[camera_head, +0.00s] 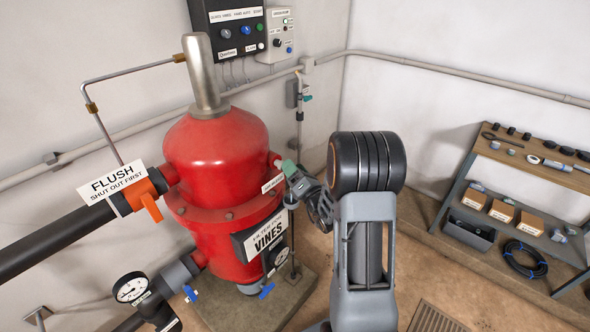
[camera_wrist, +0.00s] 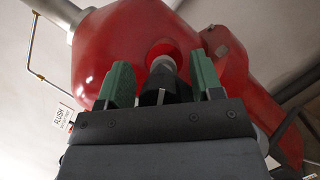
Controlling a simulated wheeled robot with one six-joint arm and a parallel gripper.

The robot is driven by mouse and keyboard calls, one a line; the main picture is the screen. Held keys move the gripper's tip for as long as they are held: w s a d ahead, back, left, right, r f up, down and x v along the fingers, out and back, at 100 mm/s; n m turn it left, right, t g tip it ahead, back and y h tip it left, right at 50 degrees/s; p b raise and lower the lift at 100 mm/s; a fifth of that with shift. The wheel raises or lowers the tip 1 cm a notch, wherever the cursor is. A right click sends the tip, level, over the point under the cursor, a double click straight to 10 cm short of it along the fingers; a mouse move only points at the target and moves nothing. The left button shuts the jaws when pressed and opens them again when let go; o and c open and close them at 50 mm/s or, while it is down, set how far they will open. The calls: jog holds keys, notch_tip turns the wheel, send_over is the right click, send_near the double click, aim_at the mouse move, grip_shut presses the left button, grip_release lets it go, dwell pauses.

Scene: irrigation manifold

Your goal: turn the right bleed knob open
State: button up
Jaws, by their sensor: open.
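In the wrist view a black knob (camera_wrist: 165,84) with a grey stem behind it stands out from a round port on the red filter vessel (camera_wrist: 125,38). My gripper (camera_wrist: 160,62) is open, with one green finger on each side of the knob. I cannot tell whether either finger touches it. In the head view my gripper (camera_head: 290,168) is at the right side of the red vessel (camera_head: 215,155), beside a small white label (camera_head: 272,183). The knob is hidden there by my gripper and arm.
An orange flush handle (camera_head: 150,205) and its sign (camera_head: 112,185) are on the vessel's left. A filter sign (camera_head: 266,236) and a gauge (camera_head: 278,257) are below my gripper. Blue handles (camera_head: 266,290) sit low down. A workbench (camera_head: 540,170) with parts stands at the right.

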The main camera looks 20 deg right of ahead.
jog(key=p+v, duration=0.4)
jog(key=v, duration=0.9)
jog(key=shift+s, duration=0.35)
jog(key=shift+f, duration=0.1)
